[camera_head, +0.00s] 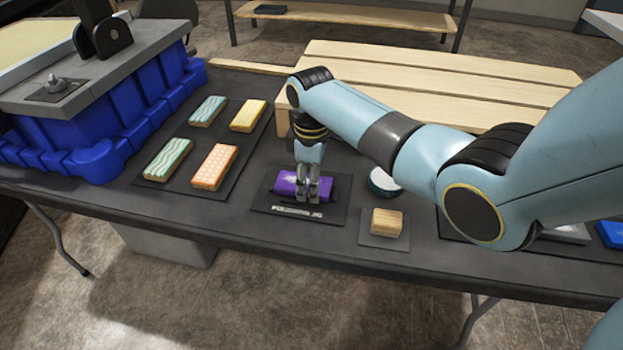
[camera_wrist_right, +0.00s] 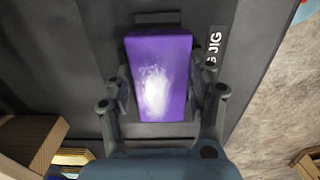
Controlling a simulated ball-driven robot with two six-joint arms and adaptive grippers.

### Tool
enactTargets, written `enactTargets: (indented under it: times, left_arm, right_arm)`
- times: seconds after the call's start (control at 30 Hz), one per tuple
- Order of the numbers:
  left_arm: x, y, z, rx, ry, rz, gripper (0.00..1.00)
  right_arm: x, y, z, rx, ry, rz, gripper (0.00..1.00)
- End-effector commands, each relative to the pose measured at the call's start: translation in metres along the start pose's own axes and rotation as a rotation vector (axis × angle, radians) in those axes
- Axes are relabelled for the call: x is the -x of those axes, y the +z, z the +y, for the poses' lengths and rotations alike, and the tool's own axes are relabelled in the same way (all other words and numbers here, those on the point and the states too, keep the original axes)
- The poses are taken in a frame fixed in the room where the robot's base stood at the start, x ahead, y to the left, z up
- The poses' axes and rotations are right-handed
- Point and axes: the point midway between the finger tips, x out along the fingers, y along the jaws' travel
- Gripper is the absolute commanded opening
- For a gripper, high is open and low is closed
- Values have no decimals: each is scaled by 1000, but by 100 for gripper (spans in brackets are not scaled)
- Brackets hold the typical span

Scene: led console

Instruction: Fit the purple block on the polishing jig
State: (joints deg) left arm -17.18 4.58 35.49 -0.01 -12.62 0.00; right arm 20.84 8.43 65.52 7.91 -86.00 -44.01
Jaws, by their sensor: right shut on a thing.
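The purple block (camera_head: 287,184) is at the polishing jig (camera_head: 334,210), a dark plate with a white label along its front edge. My right gripper (camera_head: 308,195) reaches down from above and is shut on the purple block. In the right wrist view the purple block (camera_wrist_right: 160,75) lies between the two fingers of the gripper (camera_wrist_right: 163,95), with a pale whitish patch on its upper face. The jig's label (camera_wrist_right: 213,50) shows beside it, partly hidden by a finger. I cannot tell whether the block is fully seated. My left gripper is not in view.
Several patterned blocks, one of them orange (camera_head: 215,166), lie on a dark mat to the left. A small wooden block (camera_head: 387,222) on a pad and a round white-topped item (camera_head: 384,182) are close on the right. A blue bin (camera_head: 105,125) stands at the left; pale planks (camera_head: 440,75) lie behind.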

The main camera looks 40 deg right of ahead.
Motion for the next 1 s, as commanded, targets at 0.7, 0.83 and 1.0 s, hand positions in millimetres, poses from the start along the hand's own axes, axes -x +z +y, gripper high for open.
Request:
enactTargets:
  times: [0.7, 0.83, 1.0]
  left_arm:
    - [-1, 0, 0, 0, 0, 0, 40]
    - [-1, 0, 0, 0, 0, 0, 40]
    - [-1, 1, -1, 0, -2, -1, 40]
  right_arm:
    - [-2, 0, 0, 0, 0, 0, 83]
    - [-2, 0, 0, 0, 0, 0, 83]
    - [7, 0, 1, 0, 1, 1, 83]
